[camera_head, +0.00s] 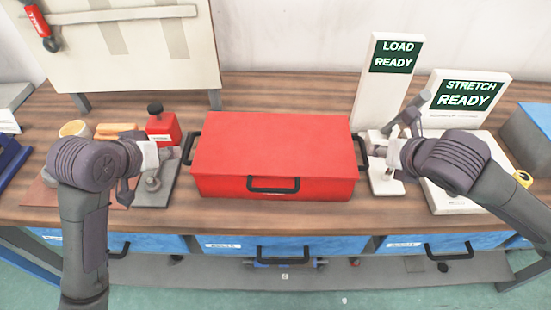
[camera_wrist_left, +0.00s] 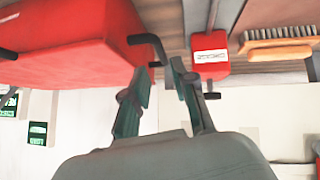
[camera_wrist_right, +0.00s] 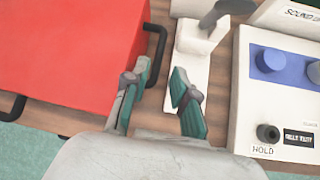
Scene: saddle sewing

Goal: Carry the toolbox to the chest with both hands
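The red toolbox (camera_head: 272,150) sits flat on the wooden workbench, with a black handle at its front and one on each side. My left gripper (camera_head: 172,156) is at the toolbox's left side handle. In the left wrist view its fingers (camera_wrist_left: 162,80) are apart, with the side handle (camera_wrist_left: 150,42) just beyond the tips. My right gripper (camera_head: 376,150) is by the right side handle (camera_head: 361,150). In the right wrist view its fingers (camera_wrist_right: 160,78) are apart, with the handle (camera_wrist_right: 159,45) just ahead of the tips. I cannot tell which thing is the chest.
A small red container (camera_head: 163,127) and a brush (camera_head: 117,129) stand left of the toolbox. The load-ready sign (camera_head: 385,85) and the stretch-ready device (camera_head: 460,105) stand to the right. Blue drawers (camera_head: 310,248) are under the bench top. A board (camera_head: 140,50) stands behind.

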